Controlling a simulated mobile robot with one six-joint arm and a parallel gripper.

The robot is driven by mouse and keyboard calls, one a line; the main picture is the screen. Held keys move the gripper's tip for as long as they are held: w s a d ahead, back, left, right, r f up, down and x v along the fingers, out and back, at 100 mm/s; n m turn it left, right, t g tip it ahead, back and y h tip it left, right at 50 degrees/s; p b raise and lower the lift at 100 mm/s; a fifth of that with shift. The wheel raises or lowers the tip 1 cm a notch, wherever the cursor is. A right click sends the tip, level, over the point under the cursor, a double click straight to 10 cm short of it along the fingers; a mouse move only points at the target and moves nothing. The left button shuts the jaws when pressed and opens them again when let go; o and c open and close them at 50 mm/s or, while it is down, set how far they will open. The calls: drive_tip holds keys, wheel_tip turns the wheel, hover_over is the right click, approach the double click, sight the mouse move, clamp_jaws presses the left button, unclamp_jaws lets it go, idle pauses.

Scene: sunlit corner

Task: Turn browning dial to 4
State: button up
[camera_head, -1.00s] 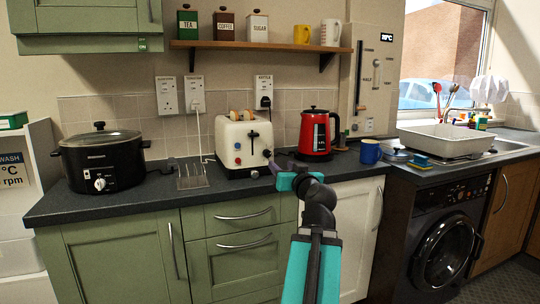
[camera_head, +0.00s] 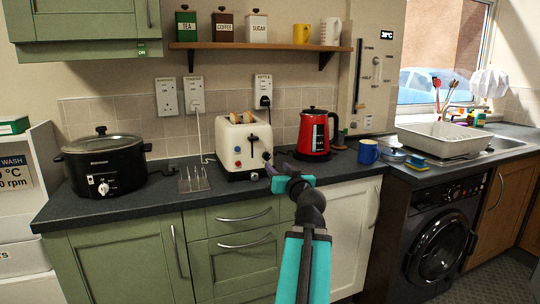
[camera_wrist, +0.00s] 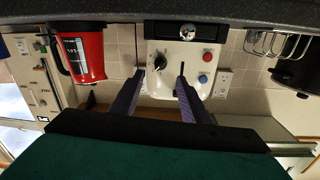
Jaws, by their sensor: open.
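The cream toaster (camera_head: 232,158) stands on the dark counter with two slices of bread showing in its top slots. Its black browning dial (camera_wrist: 160,62) is on the toaster front, beside the lever slot (camera_wrist: 182,70). The wrist view is upside down. In the head view the dial (camera_head: 266,156) is small at the front's right side. My gripper (camera_wrist: 160,77) is open and empty, its two dark fingers pointing at the toaster front. The dial appears between the fingertips; I cannot tell the remaining distance. The dial's numbers are too small to read. My gripper also shows in the head view (camera_head: 270,170).
A red kettle (camera_head: 313,134) stands close right of the toaster, with a blue mug (camera_head: 368,152) beyond it. A wire rack (camera_head: 193,181) and a black slow cooker (camera_head: 104,167) are at left. Red (camera_wrist: 208,56) and blue (camera_wrist: 203,79) buttons sit beside the lever slot.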

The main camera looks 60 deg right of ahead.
sight(269, 158)
drive_tip(key=shift+p+x, duration=0.8)
drive_tip(key=shift+x, duration=4.05)
drive_tip(key=shift+c, duration=0.3)
drive_tip(key=c, duration=1)
drive_tip(key=shift+d+r, duration=0.1)
drive_tip(key=shift+d, duration=0.1)
drive_tip(key=shift+a, duration=0.15)
